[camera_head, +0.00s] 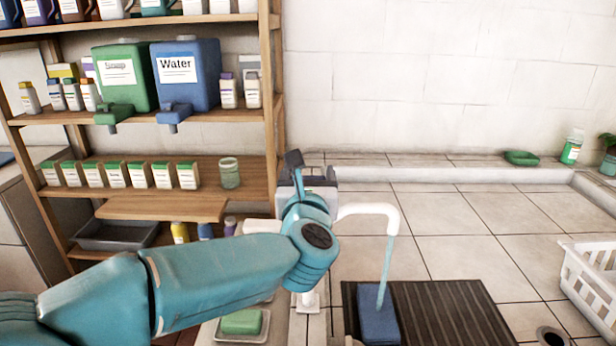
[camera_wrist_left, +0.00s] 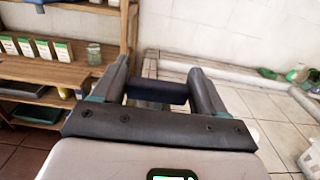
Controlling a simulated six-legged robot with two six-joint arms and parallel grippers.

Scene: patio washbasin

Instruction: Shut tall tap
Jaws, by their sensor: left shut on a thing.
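The tall tap has a white curved spout (camera_head: 372,209), and a stream of water (camera_head: 387,265) runs from it. The water falls onto a blue block (camera_head: 378,314) on a dark ribbed mat (camera_head: 450,315). My left gripper (camera_head: 310,172) is at the top of the tap, and my arm hides much of the tap's body. In the left wrist view my left gripper (camera_wrist_left: 157,82) is shut on a dark blue bar (camera_wrist_left: 157,93), which looks like the tap's handle. My right gripper is not in view.
Wooden shelves (camera_head: 268,120) stand at the left with green and blue dispensers, bottles and boxes. A green soap bar (camera_head: 241,322) lies in a dish near my forearm. A white basket (camera_head: 590,275) stands at the right. Tiles right of the spout are clear.

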